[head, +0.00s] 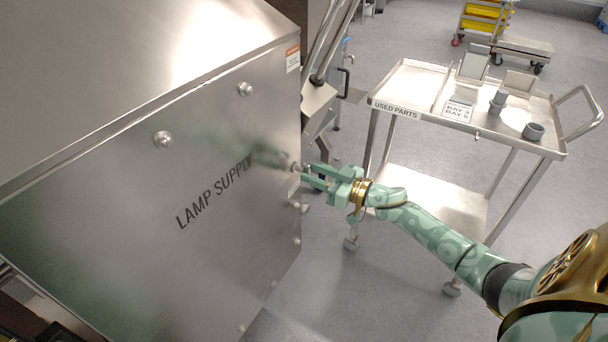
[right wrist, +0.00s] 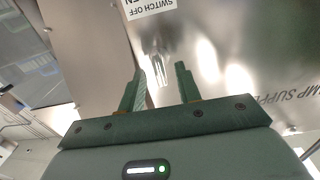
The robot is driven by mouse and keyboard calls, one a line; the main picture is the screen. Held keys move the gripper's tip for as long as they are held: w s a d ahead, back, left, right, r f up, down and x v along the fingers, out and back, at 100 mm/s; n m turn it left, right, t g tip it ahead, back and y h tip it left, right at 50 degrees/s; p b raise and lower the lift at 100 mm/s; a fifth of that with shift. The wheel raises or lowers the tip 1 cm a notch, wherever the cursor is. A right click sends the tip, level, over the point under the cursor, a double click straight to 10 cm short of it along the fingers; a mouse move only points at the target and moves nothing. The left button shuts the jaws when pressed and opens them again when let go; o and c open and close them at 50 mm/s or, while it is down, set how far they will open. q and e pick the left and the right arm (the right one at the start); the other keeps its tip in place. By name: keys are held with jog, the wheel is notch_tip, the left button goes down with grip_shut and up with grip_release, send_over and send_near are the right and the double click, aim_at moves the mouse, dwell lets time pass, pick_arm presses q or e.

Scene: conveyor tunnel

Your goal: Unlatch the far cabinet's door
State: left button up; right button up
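A steel cabinet (head: 110,235) marked "LAMP SUPPLY" fills the left of the head view, its door flat and shut against the body. A small metal knob or latch (head: 296,167) stands out near the door's right edge; a similar one (head: 302,208) is below it. My right gripper (head: 313,177) is at the upper one, fingers pointing at the door. In the right wrist view the fingers (right wrist: 162,88) are apart with nothing between them, and a shiny metal fitting (right wrist: 155,68) shows just beyond the tips, nearer the left finger. Contact cannot be told. My left gripper is out of view.
A steel cart (head: 415,85) marked "USED PARTS" stands right of the cabinet, behind my right arm, with grey cups (head: 534,131) and small trays on top. A hinged metal arm (head: 320,100) is beside the cabinet's edge. Open floor (head: 370,290) lies in front.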

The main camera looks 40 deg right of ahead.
aim_at(302, 170)
jog(key=shift+b+x, duration=0.3)
jog(key=shift+x, duration=1.05)
jog(key=c, duration=0.7)
jog(key=shift+o, duration=0.2)
